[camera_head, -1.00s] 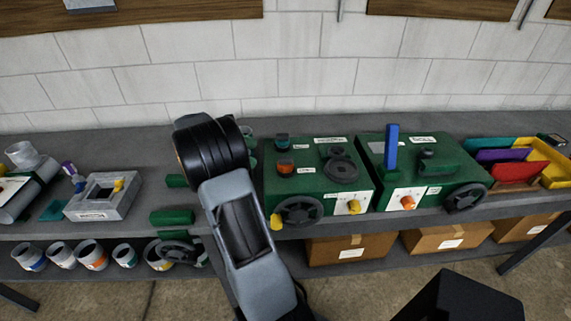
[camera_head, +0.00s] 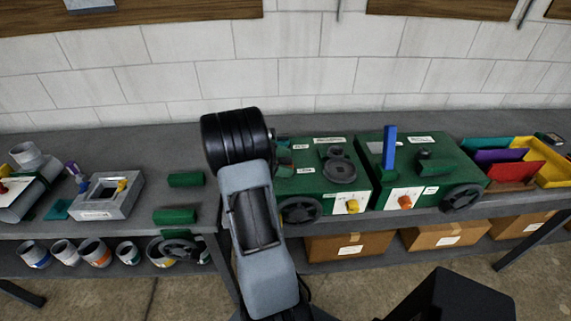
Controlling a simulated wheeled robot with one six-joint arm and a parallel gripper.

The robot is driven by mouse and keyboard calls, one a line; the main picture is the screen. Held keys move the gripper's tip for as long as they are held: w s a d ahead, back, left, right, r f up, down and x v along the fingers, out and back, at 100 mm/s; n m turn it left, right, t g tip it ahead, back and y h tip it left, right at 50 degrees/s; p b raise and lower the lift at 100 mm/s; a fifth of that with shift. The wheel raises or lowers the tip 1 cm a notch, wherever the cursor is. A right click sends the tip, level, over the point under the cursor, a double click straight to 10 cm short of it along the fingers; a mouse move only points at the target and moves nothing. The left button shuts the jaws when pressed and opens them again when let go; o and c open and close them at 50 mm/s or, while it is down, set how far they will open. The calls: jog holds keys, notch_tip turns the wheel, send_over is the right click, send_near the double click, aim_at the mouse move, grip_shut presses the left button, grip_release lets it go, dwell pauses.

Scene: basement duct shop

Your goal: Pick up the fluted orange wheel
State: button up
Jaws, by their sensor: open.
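My arm rises from the bottom centre, and its thick black wrist hides much of my gripper (camera_head: 284,157). The gripper shows only in part, over the left end of the left green box (camera_head: 318,183); its jaws are open and I see nothing held. An orange knob stood on that box's top left a second ago; I cannot make it out now, behind the arm and gripper. Another orange wheel-like knob (camera_head: 405,202) is in plain view on the white front plate of the right green box (camera_head: 457,171). Its fluting is too small to tell.
A dark wheel (camera_head: 300,210) and a yellow knob (camera_head: 352,207) are on the left box's front. An upright blue lever (camera_head: 390,147) stands on the right box. Green blocks (camera_head: 186,180) and a grey square frame (camera_head: 132,201) lie left. Coloured trays (camera_head: 545,170) are at right.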

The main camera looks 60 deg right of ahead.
jog(key=shift+s+d, duration=0.1)
jog(key=shift+s, duration=0.05)
jog(key=c, duration=1)
jog(key=shift+c, duration=0.2)
jog(key=shift+r, duration=0.1)
